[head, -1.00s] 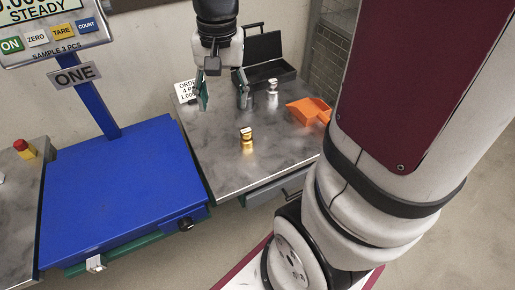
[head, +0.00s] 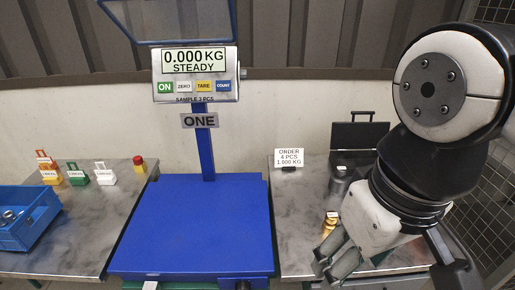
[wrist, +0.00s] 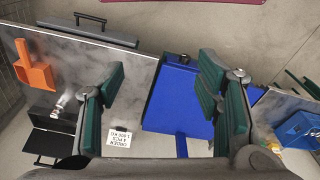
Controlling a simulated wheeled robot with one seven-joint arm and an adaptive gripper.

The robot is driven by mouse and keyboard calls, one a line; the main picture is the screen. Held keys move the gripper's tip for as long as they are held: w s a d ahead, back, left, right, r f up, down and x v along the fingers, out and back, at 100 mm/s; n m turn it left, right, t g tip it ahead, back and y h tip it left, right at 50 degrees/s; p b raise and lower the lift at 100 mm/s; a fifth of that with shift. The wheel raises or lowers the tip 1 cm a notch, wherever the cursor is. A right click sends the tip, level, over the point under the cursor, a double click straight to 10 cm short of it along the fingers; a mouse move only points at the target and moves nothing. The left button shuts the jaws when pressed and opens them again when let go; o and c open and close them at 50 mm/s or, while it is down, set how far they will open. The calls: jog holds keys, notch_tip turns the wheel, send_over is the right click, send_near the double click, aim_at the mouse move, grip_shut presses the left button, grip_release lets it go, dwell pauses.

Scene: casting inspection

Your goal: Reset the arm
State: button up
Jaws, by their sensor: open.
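My gripper (head: 337,262) is in the lower right of the head view, in front of the right-hand table. Its green-padded fingers stand wide apart in the wrist view (wrist: 163,88), with nothing between them. In the head view my arm hides much of the right-hand table.
An order card (head: 289,158) and an open black case (head: 357,135) are at the back of the right-hand table. An orange scoop (wrist: 35,68) shows in the wrist view. On the left table are a blue bin (head: 28,222), small coloured tagged objects (head: 77,175) and a red button (head: 138,161).

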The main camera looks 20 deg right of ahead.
dwell(0.4)
notch_tip(320, 180, up, 16)
jog(key=t+p, duration=0.2)
jog(key=p, duration=1.2)
jog(key=shift+t+p, duration=0.3)
jog(key=shift+t, duration=0.1)
jog(key=shift+r, duration=0.1)
